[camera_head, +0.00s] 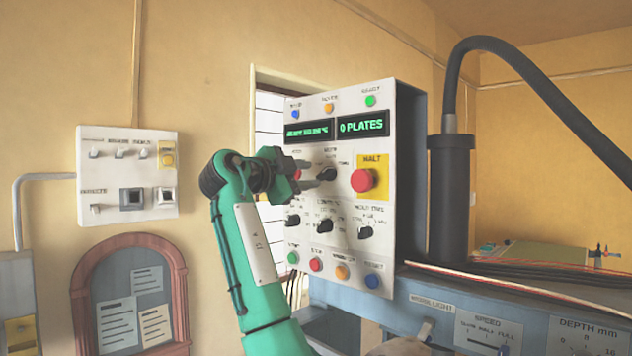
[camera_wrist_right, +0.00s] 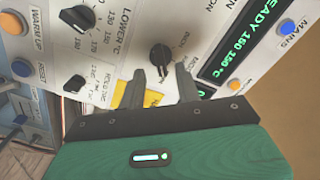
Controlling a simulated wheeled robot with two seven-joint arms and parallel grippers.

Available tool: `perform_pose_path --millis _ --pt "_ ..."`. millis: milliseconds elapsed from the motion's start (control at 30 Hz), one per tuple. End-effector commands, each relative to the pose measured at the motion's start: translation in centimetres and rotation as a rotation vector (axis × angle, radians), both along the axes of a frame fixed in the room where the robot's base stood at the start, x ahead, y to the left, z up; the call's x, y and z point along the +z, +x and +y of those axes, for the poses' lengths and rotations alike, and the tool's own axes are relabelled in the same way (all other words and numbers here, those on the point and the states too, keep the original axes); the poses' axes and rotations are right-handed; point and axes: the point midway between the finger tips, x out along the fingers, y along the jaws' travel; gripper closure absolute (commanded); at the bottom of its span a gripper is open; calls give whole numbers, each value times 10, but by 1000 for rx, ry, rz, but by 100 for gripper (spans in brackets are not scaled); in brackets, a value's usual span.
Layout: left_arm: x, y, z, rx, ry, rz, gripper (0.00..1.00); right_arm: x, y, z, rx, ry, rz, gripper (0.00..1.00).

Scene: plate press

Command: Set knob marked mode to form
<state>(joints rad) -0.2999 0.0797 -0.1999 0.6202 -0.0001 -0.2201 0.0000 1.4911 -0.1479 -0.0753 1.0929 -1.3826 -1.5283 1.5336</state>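The control panel (camera_head: 384,233) faces me in the head view. A black knob (camera_head: 328,174) sits in its upper middle, left of the red button on a yellow plate; the small lettering around it is hard to read, so I cannot confirm its name or setting. The same knob shows in the right wrist view (camera_wrist_right: 160,54). My right gripper (camera_head: 307,174) is at the panel, just left of the knob. In the right wrist view its fingers (camera_wrist_right: 160,74) are apart, with the knob between or just beyond their tips; contact cannot be told. My left gripper is not in view.
The red button (camera_head: 362,180) is close right of the knob. More knobs, including one (camera_head: 325,225) below, and several coloured buttons surround it. Two green displays (camera_head: 362,126) are above. A black hose (camera_head: 452,95) rises at the right. A switch box (camera_head: 125,172) hangs left.

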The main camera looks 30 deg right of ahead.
Motion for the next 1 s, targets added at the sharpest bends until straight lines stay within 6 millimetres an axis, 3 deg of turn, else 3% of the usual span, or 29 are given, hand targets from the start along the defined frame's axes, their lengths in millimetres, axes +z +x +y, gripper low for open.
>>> perform_pose_path --millis 200,400,600,1000 --pt "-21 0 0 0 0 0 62 -4 -17 51 3 -1 -1 66" --pt "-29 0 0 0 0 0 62 -2 -28 81 1 1 -1 66" --pt "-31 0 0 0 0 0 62 -1 -32 92 0 0 0 66" --pt "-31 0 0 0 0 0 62 -1 -32 92 0 0 0 66"
